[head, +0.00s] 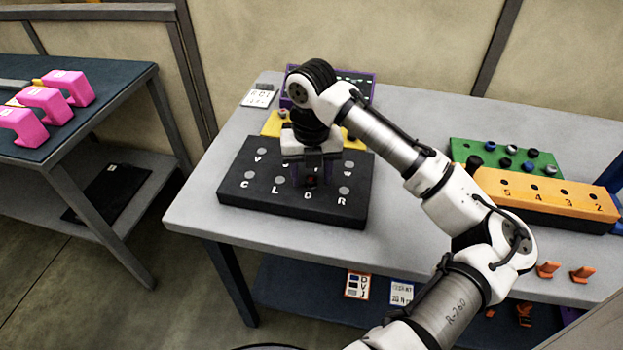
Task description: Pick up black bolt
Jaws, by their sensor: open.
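My gripper (312,178) is open and points down over the front middle of a black block (238,198) marked with white letters and grey round spots. Its fingertips are close to the block's top; I cannot tell whether they touch it. A small dark piece with a reddish tint shows between the fingers; I cannot tell whether it is a bolt. On the green board (541,169) at the right are several small dark, blue and white pieces. A black one (474,161) at its left edge looks like a black bolt.
An orange numbered block (540,205) lies in front of the green board. A yellow piece (272,125) and a purple-edged panel (357,83) are behind my gripper. Pink brackets (42,100) stand on the left table. The grey table (410,245) is clear at front centre.

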